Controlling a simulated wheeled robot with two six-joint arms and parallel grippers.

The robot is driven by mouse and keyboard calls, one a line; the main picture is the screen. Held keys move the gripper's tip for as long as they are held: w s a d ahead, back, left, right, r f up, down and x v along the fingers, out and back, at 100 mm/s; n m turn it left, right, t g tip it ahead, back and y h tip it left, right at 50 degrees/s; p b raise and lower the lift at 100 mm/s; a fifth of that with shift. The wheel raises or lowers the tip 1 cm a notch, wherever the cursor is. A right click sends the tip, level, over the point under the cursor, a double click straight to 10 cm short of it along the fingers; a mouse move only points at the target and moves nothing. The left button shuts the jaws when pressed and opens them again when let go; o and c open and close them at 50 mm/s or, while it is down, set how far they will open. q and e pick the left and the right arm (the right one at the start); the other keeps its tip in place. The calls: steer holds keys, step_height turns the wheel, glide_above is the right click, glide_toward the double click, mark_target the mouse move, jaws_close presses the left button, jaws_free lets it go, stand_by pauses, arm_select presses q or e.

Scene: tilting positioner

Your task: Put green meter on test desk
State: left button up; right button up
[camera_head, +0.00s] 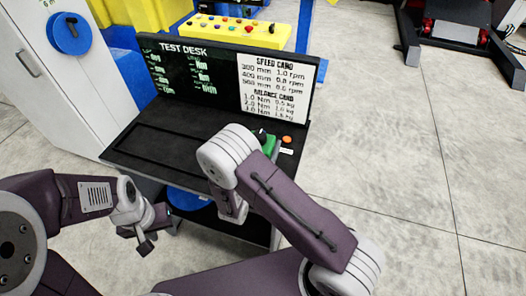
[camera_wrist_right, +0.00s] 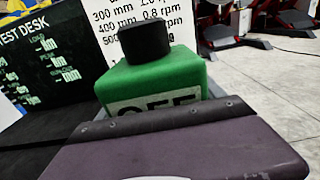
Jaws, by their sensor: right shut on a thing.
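The green meter (camera_wrist_right: 165,75) is a green block with a black knob on top and a label reading "OFF", partly covered by my gripper in the right wrist view. In the head view only a bit of the green meter (camera_head: 266,138) shows past my right arm. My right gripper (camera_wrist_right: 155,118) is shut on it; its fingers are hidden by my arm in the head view. The test desk (camera_head: 150,150) has a dark top and an upright back board. The meter is over its right part; I cannot tell whether it touches. My left gripper (camera_head: 155,238) is open and empty, left of the desk's front.
An orange button (camera_head: 287,139) sits at the desk's right edge. The back board carries a white speed and balance card (camera_head: 272,88). A yellow panel with several knobs (camera_head: 236,30) stands behind. A white cabinet (camera_head: 45,85) is at left.

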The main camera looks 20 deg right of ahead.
step_height(320, 180, down, 3)
steer(key=shift+s+f, duration=0.1)
steer(key=shift+f, duration=0.2)
steer(key=shift+f, duration=0.1)
steer(key=shift+f+b, duration=0.1)
steer(key=shift+b, duration=0.2)
steer(key=o, duration=1.8)
